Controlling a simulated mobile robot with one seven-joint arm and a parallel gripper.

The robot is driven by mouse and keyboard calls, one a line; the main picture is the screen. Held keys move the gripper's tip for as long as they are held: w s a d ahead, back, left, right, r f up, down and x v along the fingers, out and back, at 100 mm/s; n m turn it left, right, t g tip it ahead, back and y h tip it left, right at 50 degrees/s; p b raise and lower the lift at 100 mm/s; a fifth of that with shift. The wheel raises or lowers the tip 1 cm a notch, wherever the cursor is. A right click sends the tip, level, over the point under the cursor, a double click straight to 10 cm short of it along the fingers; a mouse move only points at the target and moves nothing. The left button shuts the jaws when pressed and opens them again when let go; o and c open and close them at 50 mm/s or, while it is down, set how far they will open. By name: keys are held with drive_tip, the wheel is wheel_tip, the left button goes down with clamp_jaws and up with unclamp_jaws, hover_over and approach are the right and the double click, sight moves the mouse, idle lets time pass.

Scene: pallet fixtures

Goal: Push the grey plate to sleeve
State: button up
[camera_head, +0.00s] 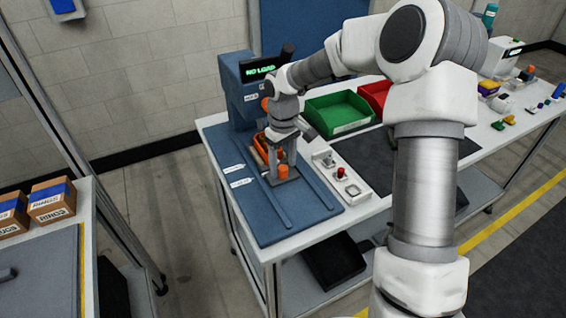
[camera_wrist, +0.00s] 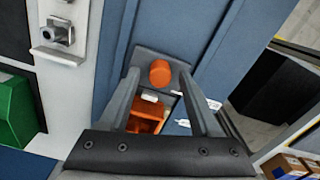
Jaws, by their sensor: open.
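The grey plate (camera_head: 292,177) lies on the blue bed of the press, between two rails, and carries an upright orange knob (camera_head: 283,170). In the wrist view the plate (camera_wrist: 150,55) shows beyond my fingers. My gripper (camera_wrist: 158,78) is open, pointing down, with its fingertips on either side of the orange knob (camera_wrist: 160,72); contact cannot be told. An orange part (camera_wrist: 148,112) shows between the fingers, behind the knob. Two white labels (camera_head: 233,168) lie on the bed at the left rail; their text is too small to read, so I cannot tell which marks the sleeve.
The blue press (camera_head: 240,95) stands behind my gripper, its display reading "NO LOAD". A button panel (camera_head: 342,180), a green bin (camera_head: 338,112) and a red bin (camera_head: 374,95) are to the right. The front of the blue bed (camera_head: 275,228) is clear.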

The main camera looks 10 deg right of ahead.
clamp_jaws()
idle(1.3)
